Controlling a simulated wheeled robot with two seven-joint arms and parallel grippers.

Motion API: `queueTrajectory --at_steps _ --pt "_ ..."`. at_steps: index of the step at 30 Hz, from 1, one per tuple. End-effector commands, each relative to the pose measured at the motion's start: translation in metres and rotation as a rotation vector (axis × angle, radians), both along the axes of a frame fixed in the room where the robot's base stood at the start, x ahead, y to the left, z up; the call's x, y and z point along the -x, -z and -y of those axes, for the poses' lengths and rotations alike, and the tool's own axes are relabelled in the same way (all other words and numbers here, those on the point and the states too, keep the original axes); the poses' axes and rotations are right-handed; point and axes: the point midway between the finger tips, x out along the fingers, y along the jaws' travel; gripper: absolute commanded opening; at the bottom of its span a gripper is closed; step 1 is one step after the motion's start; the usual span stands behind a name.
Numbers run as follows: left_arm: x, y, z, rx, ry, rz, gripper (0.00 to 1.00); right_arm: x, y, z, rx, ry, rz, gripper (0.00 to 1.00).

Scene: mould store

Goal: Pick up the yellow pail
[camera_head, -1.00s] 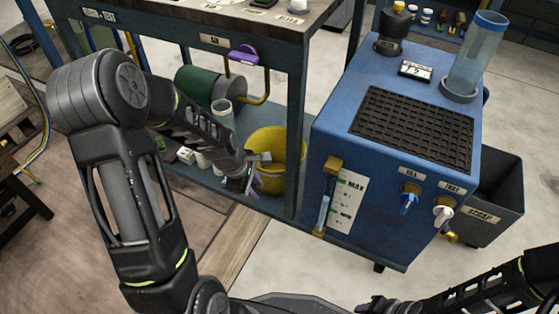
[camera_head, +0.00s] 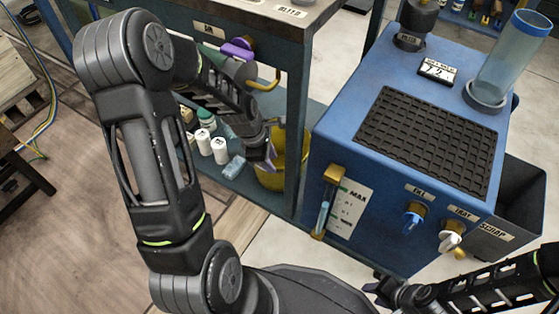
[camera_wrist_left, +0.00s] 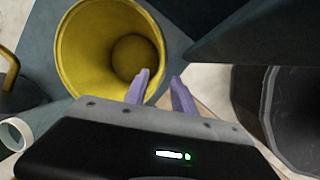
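The yellow pail (camera_head: 293,165) stands on the lower shelf of the blue bench, partly hidden behind my left gripper and the bench leg. In the left wrist view I look into the open, empty-looking pail (camera_wrist_left: 80,45). My left gripper (camera_head: 270,158) is at the pail's near left side. In the wrist view its two purple fingers (camera_wrist_left: 160,77) are apart: one overlaps the pail's rim, the other shows just outside it. I cannot tell if they touch it. My right gripper (camera_head: 380,288) is at the bottom right, away from the pail; its fingers are unclear.
The blue bench leg (camera_head: 297,130) stands close beside the pail. A blue machine (camera_head: 350,130) is to its right, with a scrap bin (camera_head: 520,195) beyond. White bottles (camera_head: 220,150) sit on the shelf left of the pail.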

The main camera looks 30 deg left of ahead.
Motion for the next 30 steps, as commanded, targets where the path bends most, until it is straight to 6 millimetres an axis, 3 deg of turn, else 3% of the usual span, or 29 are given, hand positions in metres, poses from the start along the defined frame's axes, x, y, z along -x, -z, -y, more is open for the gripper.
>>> queueTrajectory --at_steps 3,14,21,24,30 --pt "-0.002 0.014 0.002 0.001 0.002 -0.002 0.31 -0.001 0.008 0.000 0.000 0.001 0.002 0.36" --pt "-0.004 0.017 0.003 0.001 0.000 0.000 0.31 -0.002 0.010 0.000 0.001 0.002 0.005 0.36" --pt "-0.012 0.051 0.007 0.001 0.001 0.000 0.31 -0.005 0.037 -0.001 0.003 0.006 0.014 0.36" --pt "-0.014 0.061 0.009 0.001 0.002 -0.001 0.31 -0.007 0.040 0.000 0.002 0.009 0.015 0.36" --pt "-0.016 0.063 0.010 0.001 0.000 0.000 0.31 -0.007 0.040 0.000 0.001 0.009 0.016 0.36"
